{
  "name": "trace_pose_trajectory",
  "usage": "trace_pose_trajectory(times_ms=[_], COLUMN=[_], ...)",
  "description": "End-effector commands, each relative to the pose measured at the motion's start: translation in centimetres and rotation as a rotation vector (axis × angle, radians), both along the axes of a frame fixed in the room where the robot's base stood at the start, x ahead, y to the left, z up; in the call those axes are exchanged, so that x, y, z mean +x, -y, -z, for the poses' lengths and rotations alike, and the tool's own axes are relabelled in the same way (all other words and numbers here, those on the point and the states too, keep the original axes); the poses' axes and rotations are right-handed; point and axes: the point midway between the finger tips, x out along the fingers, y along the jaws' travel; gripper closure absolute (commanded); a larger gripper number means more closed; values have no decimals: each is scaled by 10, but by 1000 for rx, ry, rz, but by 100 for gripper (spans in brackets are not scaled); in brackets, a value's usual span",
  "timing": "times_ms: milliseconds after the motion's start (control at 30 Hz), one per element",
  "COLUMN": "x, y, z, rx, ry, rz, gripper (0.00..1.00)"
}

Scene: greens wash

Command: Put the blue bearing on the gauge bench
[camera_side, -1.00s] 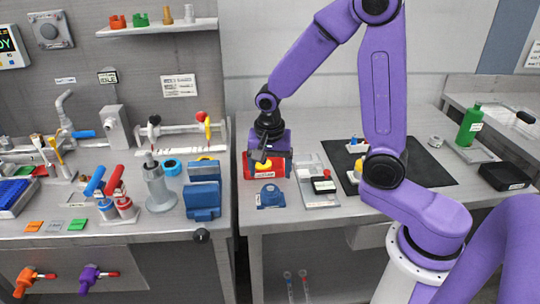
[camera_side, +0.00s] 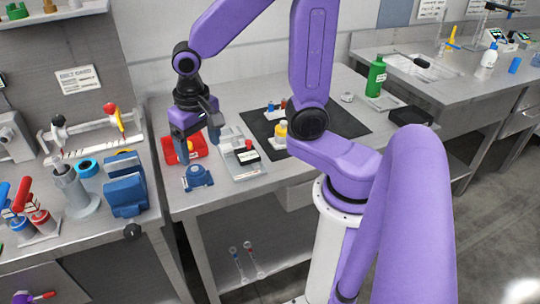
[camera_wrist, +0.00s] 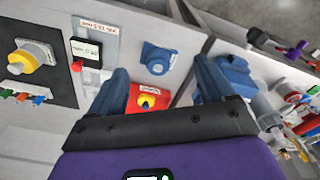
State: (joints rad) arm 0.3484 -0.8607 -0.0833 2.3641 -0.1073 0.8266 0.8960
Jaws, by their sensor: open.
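The blue bearing, seemingly the small blue block with a round centre (camera_side: 198,177), sits on the middle bench near its front edge. It also shows in the wrist view (camera_wrist: 157,58), apart from the fingers. My gripper (camera_side: 200,148) is open and empty above the red tray (camera_side: 170,153), just behind the bearing. In the wrist view my gripper (camera_wrist: 160,70) has its fingers spread, with the red tray (camera_wrist: 135,104) and a yellow piece (camera_wrist: 148,103) in it showing between them. No readable sign marks the gauge bench; I cannot tell which bench it is.
A grey plate with a black-and-red box (camera_side: 246,153) lies right of the bearing, then a black mat (camera_side: 335,128) with a yellow-topped piece (camera_side: 281,130). A blue vise (camera_side: 125,185) and blue ring (camera_side: 87,168) are on the left bench. A green bottle (camera_side: 376,76) stands behind.

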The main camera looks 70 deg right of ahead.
Motion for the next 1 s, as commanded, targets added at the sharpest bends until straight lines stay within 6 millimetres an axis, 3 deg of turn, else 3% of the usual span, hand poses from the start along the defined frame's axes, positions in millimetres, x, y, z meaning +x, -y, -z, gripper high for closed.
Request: trace_pose_trajectory(times_ms=[333, 700, 1000], x=[-70, -148, -171], y=[-9, -3, 1], z=[-7, -11, -12], rx=[1, 6, 6], ry=[-31, -57, -64], rz=[-621, -1230, -1413], gripper=[18, 18, 18])
